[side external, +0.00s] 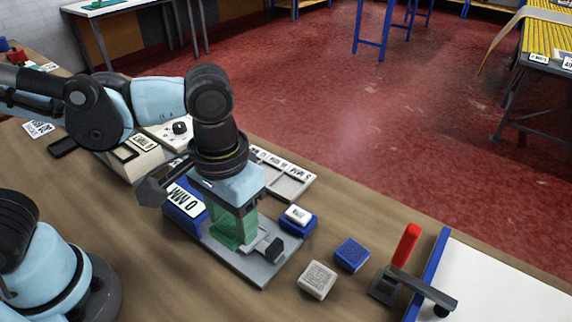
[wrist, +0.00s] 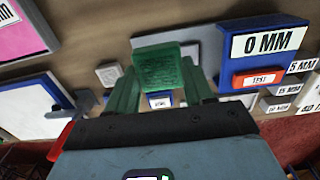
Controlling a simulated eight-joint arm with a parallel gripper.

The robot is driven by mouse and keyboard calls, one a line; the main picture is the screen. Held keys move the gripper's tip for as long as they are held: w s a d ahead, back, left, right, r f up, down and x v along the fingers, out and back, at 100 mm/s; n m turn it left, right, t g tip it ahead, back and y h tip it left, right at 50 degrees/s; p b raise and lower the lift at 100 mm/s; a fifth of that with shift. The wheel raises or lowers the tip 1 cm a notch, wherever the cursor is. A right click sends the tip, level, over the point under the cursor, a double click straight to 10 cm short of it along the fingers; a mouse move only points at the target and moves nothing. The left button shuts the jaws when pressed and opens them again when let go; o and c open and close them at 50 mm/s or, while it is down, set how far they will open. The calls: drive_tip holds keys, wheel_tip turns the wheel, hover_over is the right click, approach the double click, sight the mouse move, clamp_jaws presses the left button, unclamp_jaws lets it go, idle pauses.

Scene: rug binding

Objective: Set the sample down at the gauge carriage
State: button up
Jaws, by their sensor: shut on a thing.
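My gripper (side external: 240,222) points down over the grey gauge plate (side external: 262,276). In the wrist view its two green fingers (wrist: 160,92) are shut on a green, textured block, which I take as the sample (wrist: 160,66). In the side view, green fingers and block blend together, so the sample's outline and underside are unclear. The gauge carriage (side external: 262,245), grey with a black knob, lies right beside the gripper tips. I cannot tell whether the sample touches the plate. A blue block labelled 0 MM (side external: 184,203) stands left of the gripper; it also shows in the wrist view (wrist: 262,42).
A white-topped blue block (side external: 298,217) is right of the gripper. A beige block (side external: 317,280) and a blue block (side external: 351,255) lie on the bench nearer the red-handled clamp (side external: 407,245). A labelled grey tray (side external: 290,178) is behind. Bare bench lies in front.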

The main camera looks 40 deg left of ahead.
drive_tip(key=w+a+f, duration=0.2)
drive_tip(key=w, duration=0.1)
drive_tip(key=w+a+f, duration=0.1)
drive_tip(key=w, duration=0.1)
drive_tip(key=shift+w+a+f, duration=0.15)
drive_tip(key=shift+a+f, duration=0.1)
drive_tip(key=shift+f, duration=2.15)
drive_tip(key=shift+f, duration=0.6)
drive_tip(key=o, duration=1.1)
drive_tip(key=shift+r, duration=0.1)
wheel_tip(320, 180, up, 13)
drive_tip(key=a+t, duration=0.2)
drive_tip(key=a, duration=0.2)
drive_tip(key=a+f+t, duration=0.1)
drive_tip(key=a+t, duration=0.1)
drive_tip(key=a, duration=0.3)
drive_tip(key=a+t, duration=0.3)
drive_tip(key=a, duration=0.1)
drive_tip(key=shift+w+a+f, duration=0.3)
drive_tip(key=shift+a, duration=0.05)
